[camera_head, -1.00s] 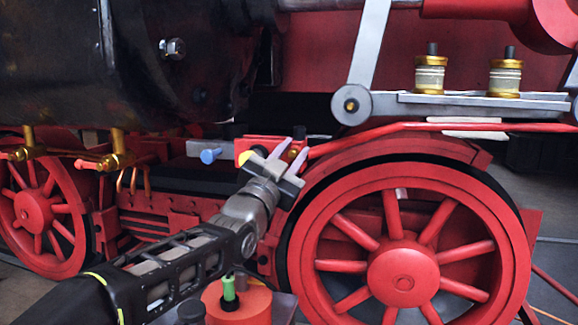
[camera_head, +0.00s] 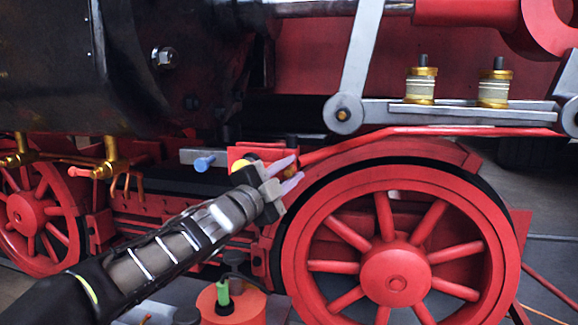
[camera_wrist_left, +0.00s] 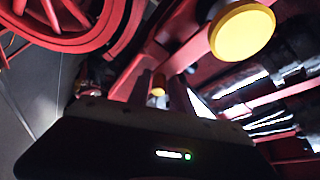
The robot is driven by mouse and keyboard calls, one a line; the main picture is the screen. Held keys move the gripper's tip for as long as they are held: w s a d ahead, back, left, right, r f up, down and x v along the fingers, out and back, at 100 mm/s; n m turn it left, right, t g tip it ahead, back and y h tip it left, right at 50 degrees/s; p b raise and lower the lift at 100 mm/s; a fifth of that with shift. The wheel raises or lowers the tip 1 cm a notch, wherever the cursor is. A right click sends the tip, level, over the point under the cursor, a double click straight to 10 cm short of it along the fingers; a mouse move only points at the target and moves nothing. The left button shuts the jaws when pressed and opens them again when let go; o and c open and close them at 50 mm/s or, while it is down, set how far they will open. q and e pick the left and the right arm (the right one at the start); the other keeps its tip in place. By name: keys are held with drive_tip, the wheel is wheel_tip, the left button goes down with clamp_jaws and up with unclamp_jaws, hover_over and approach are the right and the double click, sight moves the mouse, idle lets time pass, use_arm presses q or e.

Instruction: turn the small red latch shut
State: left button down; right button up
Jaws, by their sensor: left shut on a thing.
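In the left wrist view, a small orange-brass end (camera_wrist_left: 158,88) shows between the two fingers, and the rest of the latch cannot be made out. A yellow round knob (camera_wrist_left: 243,32) is close beside the gripper; it is partly covered by the wrist in the head view. My right gripper is not in view.
The big red spoked wheel (camera_head: 396,272) is right of the gripper. A blue knob (camera_head: 204,163) sticks out left of the red block. A red pot with a green top (camera_head: 223,294) stands below my forearm. Red rods (camera_head: 440,131) run above the wheel.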

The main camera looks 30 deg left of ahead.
use_arm(q)
drive_tip(key=shift+w+f, duration=0.1)
drive_tip(key=shift+f, duration=0.35)
drive_tip(key=c, duration=1.4)
unclamp_jaws()
drive_tip(key=shift+o, duration=0.2)
drive_tip(key=shift+a+r, duration=0.1)
drive_tip(key=shift+r, duration=0.15)
drive_tip(key=s+f, duration=0.1)
drive_tip(key=s, duration=0.6)
drive_tip(key=shift+s+f+p, duration=0.25)
drive_tip(key=shift+s+p, duration=0.05)
drive_tip(key=shift+s, duration=0.05)
drive_tip(key=shift+a, duration=0.1)
